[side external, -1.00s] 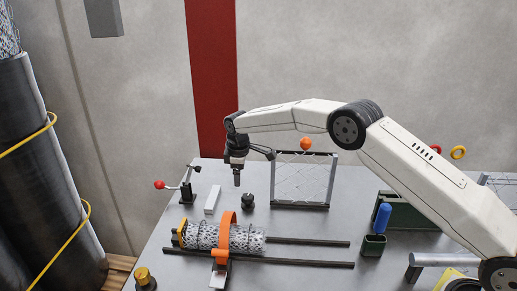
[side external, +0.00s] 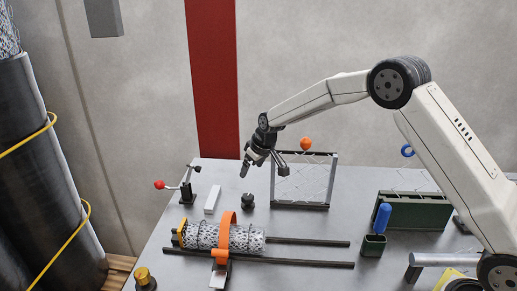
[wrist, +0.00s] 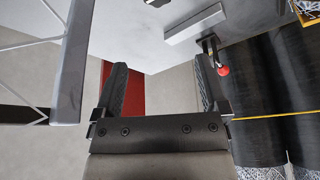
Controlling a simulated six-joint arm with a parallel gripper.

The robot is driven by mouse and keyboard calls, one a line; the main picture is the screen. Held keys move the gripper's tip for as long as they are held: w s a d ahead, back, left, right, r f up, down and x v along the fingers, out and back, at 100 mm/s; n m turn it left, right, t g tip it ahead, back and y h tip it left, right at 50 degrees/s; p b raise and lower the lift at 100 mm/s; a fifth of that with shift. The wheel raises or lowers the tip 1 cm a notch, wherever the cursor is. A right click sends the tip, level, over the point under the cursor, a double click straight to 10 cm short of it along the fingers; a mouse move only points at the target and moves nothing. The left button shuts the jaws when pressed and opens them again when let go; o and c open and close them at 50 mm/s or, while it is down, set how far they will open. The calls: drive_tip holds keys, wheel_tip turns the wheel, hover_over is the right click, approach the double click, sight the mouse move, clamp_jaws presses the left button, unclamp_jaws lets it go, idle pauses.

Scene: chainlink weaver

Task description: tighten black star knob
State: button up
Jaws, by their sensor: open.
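The black star knob (side external: 248,201) stands on the grey table in the side view, left of the framed mesh panel. My gripper (side external: 244,171) is in the air just above it and a little left, tilted, with clear space between them. In the wrist view my gripper (wrist: 161,72) has its two dark fingers wide apart with nothing between them. I cannot make out the knob for certain in the wrist view.
A mesh roll (side external: 202,236) with an orange strap (side external: 224,238) lies in front on dark rails (side external: 310,264). A red-knobbed lever (side external: 186,184) and white block (side external: 212,199) stand left. The mesh panel (side external: 302,181) with an orange ball (side external: 306,143) is close right.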

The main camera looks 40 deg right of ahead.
sight(248, 195)
drive_tip(key=f, duration=0.6)
drive_tip(key=w+f, duration=0.1)
drive_tip(key=f, duration=0.2)
drive_tip(key=shift+f, duration=0.1)
drive_tip(key=shift+x, duration=1.25)
clamp_jaws()
